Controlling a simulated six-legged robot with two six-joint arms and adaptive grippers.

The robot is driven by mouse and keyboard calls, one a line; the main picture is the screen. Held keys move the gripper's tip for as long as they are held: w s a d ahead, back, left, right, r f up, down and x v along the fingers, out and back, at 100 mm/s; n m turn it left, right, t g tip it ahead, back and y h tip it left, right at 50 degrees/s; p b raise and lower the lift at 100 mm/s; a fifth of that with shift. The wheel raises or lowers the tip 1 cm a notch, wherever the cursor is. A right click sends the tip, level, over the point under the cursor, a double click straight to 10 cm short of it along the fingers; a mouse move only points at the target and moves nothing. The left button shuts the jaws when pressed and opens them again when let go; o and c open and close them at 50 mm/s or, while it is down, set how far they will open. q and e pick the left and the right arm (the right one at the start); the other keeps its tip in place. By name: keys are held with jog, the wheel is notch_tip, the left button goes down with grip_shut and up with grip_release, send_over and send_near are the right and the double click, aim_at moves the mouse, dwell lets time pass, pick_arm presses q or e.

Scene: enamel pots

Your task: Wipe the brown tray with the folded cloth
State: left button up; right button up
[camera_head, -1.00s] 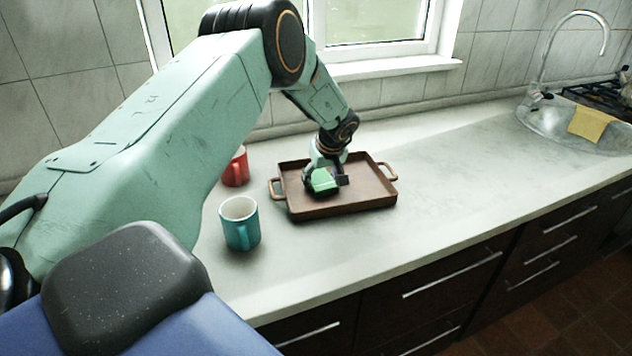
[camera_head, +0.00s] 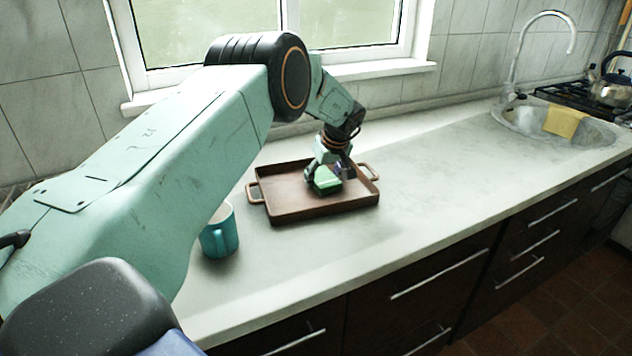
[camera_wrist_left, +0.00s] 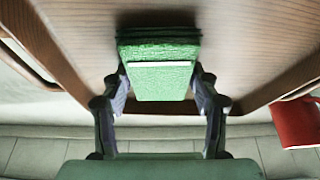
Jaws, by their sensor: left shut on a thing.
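The brown tray (camera_head: 282,204) lies on the counter, with a handle at each short end. The folded cloth (camera_head: 327,182) is green and is held at the tray, inside its rim. My left gripper (camera_head: 326,175) is shut on the cloth. In the left wrist view, the green folded cloth (camera_wrist_left: 160,75) sits between the two fingers of my left gripper (camera_wrist_left: 160,90), over the wood-grained tray floor (camera_wrist_left: 75,30). Whether the cloth presses on the tray cannot be told for sure. My right gripper is not in view.
A teal mug (camera_head: 220,238) stands left of the tray, partly behind my left arm. A red mug (camera_wrist_left: 297,122) shows in the left wrist view. The sink (camera_head: 590,135) with a yellow cloth (camera_head: 564,121) is at the far right. The counter (camera_head: 440,170) between is clear.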

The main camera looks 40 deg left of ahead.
pick_arm(q)
jog(key=shift+w+d+f+b, duration=0.1)
jog(key=shift+w+d+b, duration=0.3)
jog(key=shift+w+b, duration=0.15)
jog(key=shift+w+d+f+b, duration=0.1)
jog(key=shift+w+d+b, duration=0.3)
jog(key=shift+w, duration=0.25)
jog(key=shift+w+d+r+b, duration=0.15)
jog(key=shift+w+d+b, duration=0.2)
jog(key=shift+w+b, duration=0.1)
jog(key=shift+s, duration=0.1)
jog(key=shift+a, duration=0.1)
